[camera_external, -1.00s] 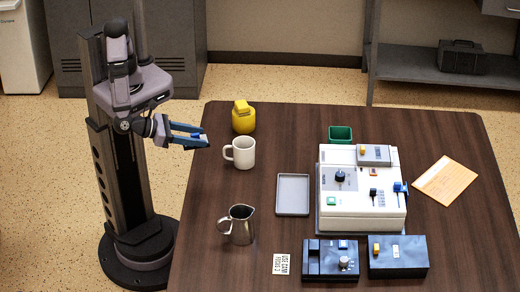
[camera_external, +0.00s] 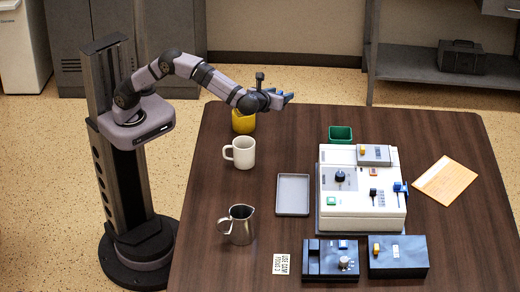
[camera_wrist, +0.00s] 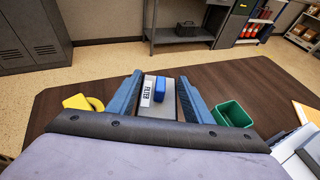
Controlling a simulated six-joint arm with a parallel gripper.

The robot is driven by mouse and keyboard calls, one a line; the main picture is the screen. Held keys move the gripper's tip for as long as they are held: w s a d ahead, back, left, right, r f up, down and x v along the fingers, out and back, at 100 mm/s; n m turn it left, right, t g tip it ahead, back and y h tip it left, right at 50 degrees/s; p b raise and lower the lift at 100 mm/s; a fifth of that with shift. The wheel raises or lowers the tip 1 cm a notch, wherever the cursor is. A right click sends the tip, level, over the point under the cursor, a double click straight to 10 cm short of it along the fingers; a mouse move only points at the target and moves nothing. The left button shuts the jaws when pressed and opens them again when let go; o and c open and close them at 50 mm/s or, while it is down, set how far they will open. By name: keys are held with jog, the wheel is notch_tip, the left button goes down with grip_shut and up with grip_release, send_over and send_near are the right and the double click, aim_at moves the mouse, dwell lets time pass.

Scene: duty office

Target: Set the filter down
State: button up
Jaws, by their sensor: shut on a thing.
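My gripper (camera_external: 284,98) is raised over the far side of the brown table, between the yellow container and the green bin. In the external view I cannot clearly make out the filter at the gripper. The filter is held in the air, apart from the table.
An empty grey tray (camera_external: 293,195) lies left of the white machine (camera_external: 345,211). A green bin (camera_external: 341,134) stands behind it. A yellow container (camera_external: 243,122), white mug (camera_external: 240,153) and steel jug (camera_external: 238,226) line the left. Black boxes (camera_external: 330,262) sit in front. An orange sheet (camera_external: 446,180) lies right.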

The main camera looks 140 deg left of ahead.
jog(key=shift+s+a, duration=0.5)
jog(key=shift+a, duration=0.25)
jog(key=shift+f, duration=7.45)
jog(key=shift+d+f, duration=0.1)
jog(key=shift+f, duration=0.55)
